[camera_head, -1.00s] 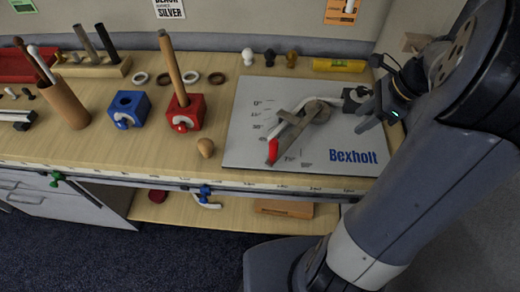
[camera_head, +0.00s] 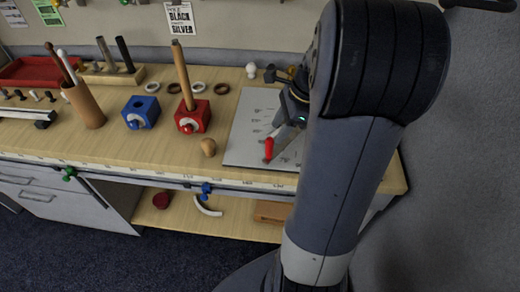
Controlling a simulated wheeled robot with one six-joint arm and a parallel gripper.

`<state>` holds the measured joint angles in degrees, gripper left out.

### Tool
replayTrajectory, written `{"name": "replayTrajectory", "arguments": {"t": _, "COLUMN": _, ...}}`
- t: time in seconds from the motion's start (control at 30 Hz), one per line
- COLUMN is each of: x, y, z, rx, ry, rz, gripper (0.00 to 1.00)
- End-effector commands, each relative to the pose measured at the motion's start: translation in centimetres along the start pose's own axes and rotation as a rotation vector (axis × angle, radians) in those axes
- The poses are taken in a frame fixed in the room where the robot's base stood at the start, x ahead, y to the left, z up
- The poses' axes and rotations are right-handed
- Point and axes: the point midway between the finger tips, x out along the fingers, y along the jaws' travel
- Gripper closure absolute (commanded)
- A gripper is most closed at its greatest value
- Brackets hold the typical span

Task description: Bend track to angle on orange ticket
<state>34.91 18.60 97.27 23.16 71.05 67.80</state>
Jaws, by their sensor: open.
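The bending board (camera_head: 247,128), a grey plate with angle marks, lies at the right of the table and is partly covered by my arm. Its lever ends in a red handle (camera_head: 268,148) that points toward the front edge. My gripper (camera_head: 288,112) is over the board, close behind the red handle. It is open, but its fingers are mostly hidden, and I cannot tell whether it touches anything. The pivot and the white track at the jig are hidden behind my arm. The orange ticket is not visible now.
A blue block (camera_head: 141,113), a red block (camera_head: 192,117) with a wooden rod (camera_head: 182,72), and a wooden knob (camera_head: 208,147) stand left of the board. A brown cup (camera_head: 85,105) holds rods. A curved white piece (camera_head: 208,207) lies on the lower shelf.

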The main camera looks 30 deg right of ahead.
Motion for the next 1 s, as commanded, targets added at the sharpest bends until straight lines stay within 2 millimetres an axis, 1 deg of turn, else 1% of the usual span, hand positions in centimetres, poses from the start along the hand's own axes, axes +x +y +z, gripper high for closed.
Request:
{"name": "replayTrajectory", "arguments": {"t": 0.03, "x": 1.0, "y": 0.1, "z": 0.0, "rx": 0.000, "ry": -0.001, "rz": 0.005, "gripper": 0.55}}
{"name": "replayTrajectory", "arguments": {"t": 0.2, "x": 4.3, "y": 0.1, "z": 0.1, "rx": 0.001, "ry": -0.002, "rz": 0.006, "gripper": 0.55}}
{"name": "replayTrajectory", "arguments": {"t": 0.3, "x": 6.1, "y": 0.1, "z": 0.1, "rx": 0.000, "ry": -0.001, "rz": 0.006, "gripper": 0.55}}
{"name": "replayTrajectory", "arguments": {"t": 0.43, "x": 7.8, "y": 0.1, "z": 0.1, "rx": 0.001, "ry": -0.002, "rz": 0.004, "gripper": 0.55}}
{"name": "replayTrajectory", "arguments": {"t": 0.6, "x": 8.7, "y": 0.1, "z": 0.0, "rx": 0.000, "ry": 0.000, "rz": 0.002, "gripper": 0.55}}
{"name": "replayTrajectory", "arguments": {"t": 0.87, "x": 8.8, "y": 0.0, "z": 0.0, "rx": 0.000, "ry": 0.000, "rz": 0.000, "gripper": 0.55}}
{"name": "replayTrajectory", "arguments": {"t": 1.0, "x": 8.8, "y": 0.0, "z": 0.0, "rx": 0.000, "ry": 0.000, "rz": 0.000, "gripper": 0.66}}
